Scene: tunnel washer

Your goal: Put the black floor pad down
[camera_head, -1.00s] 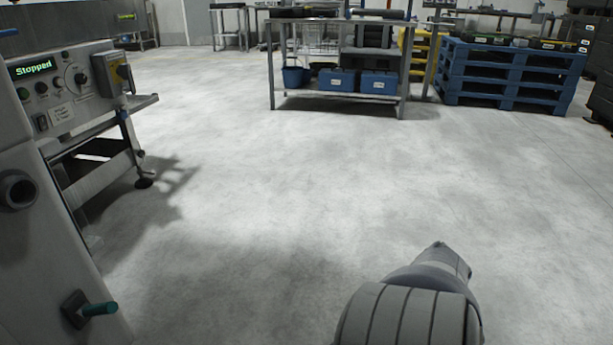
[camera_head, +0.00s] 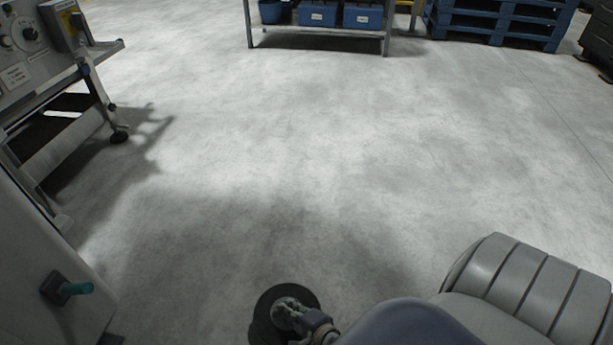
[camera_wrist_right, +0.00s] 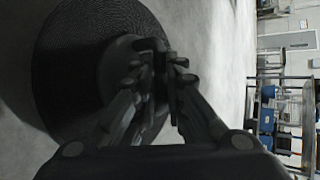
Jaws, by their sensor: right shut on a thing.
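The black floor pad (camera_head: 267,309) is a round dark disc at the bottom of the head view. My right gripper (camera_head: 283,312) is over its middle. In the right wrist view the pad (camera_wrist_right: 62,75) shows a ribbed face with a raised round hub (camera_wrist_right: 112,75) at its centre. The right gripper's fingers (camera_wrist_right: 158,62) are shut on this hub. The pad appears above or close to the pale floor; I cannot tell whether it touches. My left gripper is not in view.
Open concrete floor (camera_head: 300,160) lies ahead. A grey machine (camera_head: 50,230) with a teal-tipped handle stands at left. A metal table (camera_head: 320,28) with blue bins on its lower shelf and blue pallets (camera_head: 500,22) are at the back.

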